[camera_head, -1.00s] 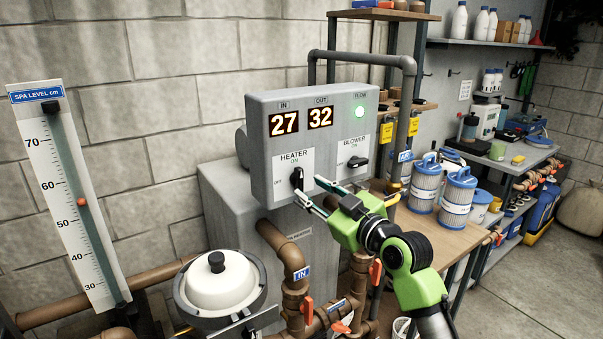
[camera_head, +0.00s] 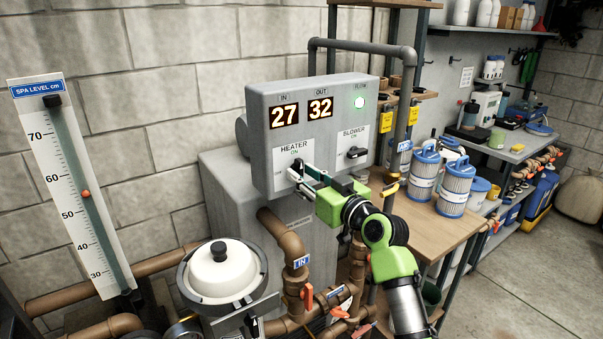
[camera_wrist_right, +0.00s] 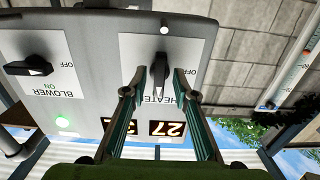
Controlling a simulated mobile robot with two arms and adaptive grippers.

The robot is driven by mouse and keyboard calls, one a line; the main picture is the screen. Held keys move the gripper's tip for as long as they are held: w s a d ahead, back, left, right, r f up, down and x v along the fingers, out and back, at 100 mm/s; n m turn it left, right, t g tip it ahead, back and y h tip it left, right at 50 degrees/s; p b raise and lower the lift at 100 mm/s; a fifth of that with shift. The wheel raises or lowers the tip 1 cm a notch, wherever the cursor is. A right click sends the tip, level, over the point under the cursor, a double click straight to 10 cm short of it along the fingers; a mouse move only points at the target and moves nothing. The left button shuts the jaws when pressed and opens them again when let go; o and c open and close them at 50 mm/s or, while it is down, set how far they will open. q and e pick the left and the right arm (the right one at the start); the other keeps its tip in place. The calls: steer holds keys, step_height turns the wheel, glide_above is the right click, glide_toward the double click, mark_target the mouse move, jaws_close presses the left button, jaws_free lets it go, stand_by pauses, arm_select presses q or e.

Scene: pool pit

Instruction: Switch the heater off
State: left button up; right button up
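The grey control box (camera_head: 262,105) shows 27 under IN and 32 under OUT. Its heater knob (camera_wrist_right: 160,68) sits on the white HEATER panel (camera_head: 290,150); ON is marked at the top and OFF at the left. The knob stands upright, in line with ON; in the head view the gripper largely covers it. My right gripper (camera_head: 302,178) is at the knob. In the right wrist view, which is upside down, its fingers (camera_wrist_right: 159,82) are open, one on each side of the knob; contact cannot be told. My left gripper is not in view.
The blower knob (camera_head: 356,153) is right of the heater knob and lies horizontal, toward OFF. A green light (camera_head: 360,102) glows above it. Brown pipes (camera_head: 290,245) with red valves run below the box. Blue-and-white filters (camera_head: 456,190) stand on the wooden table at right.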

jaws_close()
steer(key=shift+f, duration=0.1)
